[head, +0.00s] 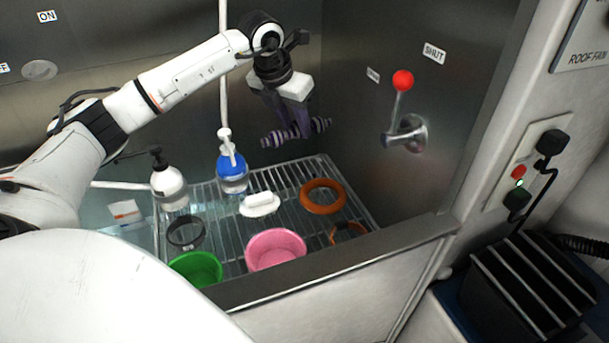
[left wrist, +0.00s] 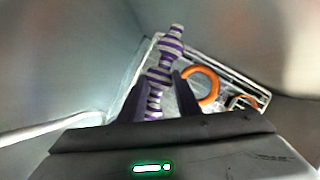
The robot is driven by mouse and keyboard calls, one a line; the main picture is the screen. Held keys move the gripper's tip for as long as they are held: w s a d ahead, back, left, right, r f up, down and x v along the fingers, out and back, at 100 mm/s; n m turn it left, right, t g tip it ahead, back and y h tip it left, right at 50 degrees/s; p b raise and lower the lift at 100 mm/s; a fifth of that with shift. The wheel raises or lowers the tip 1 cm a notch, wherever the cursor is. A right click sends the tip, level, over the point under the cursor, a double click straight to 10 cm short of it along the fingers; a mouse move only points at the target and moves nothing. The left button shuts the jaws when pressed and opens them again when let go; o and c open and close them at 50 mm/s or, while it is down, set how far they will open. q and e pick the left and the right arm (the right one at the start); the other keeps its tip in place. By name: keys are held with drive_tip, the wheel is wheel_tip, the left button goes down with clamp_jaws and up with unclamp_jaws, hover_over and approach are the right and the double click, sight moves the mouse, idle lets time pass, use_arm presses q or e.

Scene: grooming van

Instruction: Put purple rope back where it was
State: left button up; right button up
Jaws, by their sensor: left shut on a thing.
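The purple rope (head: 296,132), striped purple and grey-white with knobbly ends, is held in the air above the back of the wire rack (head: 285,178). My left gripper (head: 294,125) is shut on it near its middle, pointing down. In the left wrist view the rope (left wrist: 172,50) sticks out beyond the fingers (left wrist: 160,100), with the orange ring and rack beneath. The rope is apart from the rack. My right gripper is in neither view.
On the rack are an orange ring (head: 322,208), a white brush-like item (head: 260,204), a pink bowl (head: 276,262), a green bowl (head: 196,284), a dark ring (head: 186,246) and bottles (head: 169,185) (head: 232,172). A red-knobbed lever (head: 403,80) juts from the right wall. The tub's front edge (head: 340,262) is raised.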

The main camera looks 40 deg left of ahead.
use_arm(q)
drive_tip(key=a+f+n, duration=0.1)
drive_tip(key=f, duration=0.1)
drive_tip(key=w+f, duration=0.1)
drive_tip(key=f, duration=0.2)
drive_tip(key=a+f+n+y, duration=0.1)
drive_tip(key=f, duration=0.2)
drive_tip(key=shift+w+a+f+n, duration=0.15)
drive_tip(key=shift+w+a+n, duration=0.15)
drive_tip(key=shift+w+a, duration=0.05)
drive_tip(key=shift+f, duration=2.15)
drive_tip(key=shift+f, duration=0.2)
drive_tip(key=o, duration=1.1)
drive_tip(key=shift+r, duration=0.1)
